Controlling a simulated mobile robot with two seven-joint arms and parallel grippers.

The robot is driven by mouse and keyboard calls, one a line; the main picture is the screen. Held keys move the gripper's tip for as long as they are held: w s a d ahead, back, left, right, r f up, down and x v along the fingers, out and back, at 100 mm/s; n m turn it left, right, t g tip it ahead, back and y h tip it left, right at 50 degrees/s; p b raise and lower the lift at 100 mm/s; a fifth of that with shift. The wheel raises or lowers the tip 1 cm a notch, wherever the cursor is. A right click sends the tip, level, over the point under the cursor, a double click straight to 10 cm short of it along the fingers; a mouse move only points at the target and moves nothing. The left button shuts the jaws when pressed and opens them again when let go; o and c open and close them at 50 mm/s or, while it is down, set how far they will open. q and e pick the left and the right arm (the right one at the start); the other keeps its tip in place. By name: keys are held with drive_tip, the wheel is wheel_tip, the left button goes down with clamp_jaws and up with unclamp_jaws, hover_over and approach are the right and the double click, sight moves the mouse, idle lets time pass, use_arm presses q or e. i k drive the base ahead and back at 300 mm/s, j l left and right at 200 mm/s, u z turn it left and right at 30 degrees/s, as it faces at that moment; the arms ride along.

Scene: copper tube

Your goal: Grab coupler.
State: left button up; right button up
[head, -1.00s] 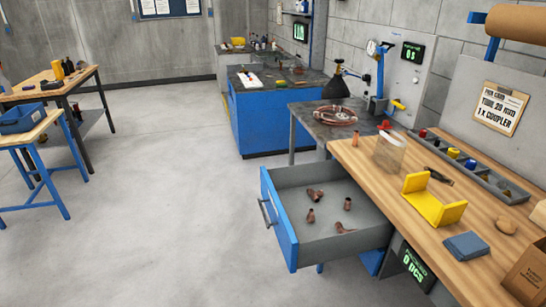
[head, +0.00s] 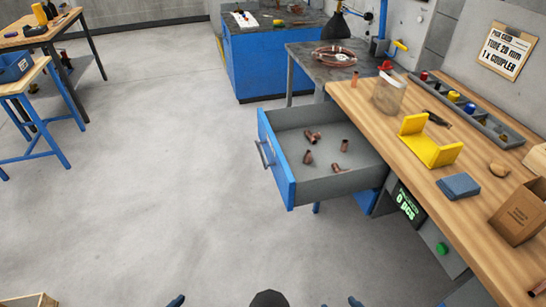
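Several small copper fittings lie loose in the open grey drawer (head: 318,185) with a blue front. One short fitting (head: 308,157) lies near the front left, another (head: 344,145) at the right. A cluster (head: 313,136) lies toward the back, and an elongated piece (head: 338,168) lies nearest the right wall. They are too small to tell surely which is the coupler. The card (head: 502,52) on the wall board reads tube 20 mm, 1 x coupler. Neither gripper can be made out; only small dark blue parts of mine show at the bottom edge.
A display (head: 406,204) below reads 0 pcs. The floor left of the drawer is clear.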

sight(345, 144)
drive_tip(key=i, duration=0.25)
drive_tip(key=i+z, duration=0.2)
drive_tip(key=z, duration=0.2)
drive_tip(key=i+j+z, duration=0.2)
drive_tip(key=z, duration=0.2)
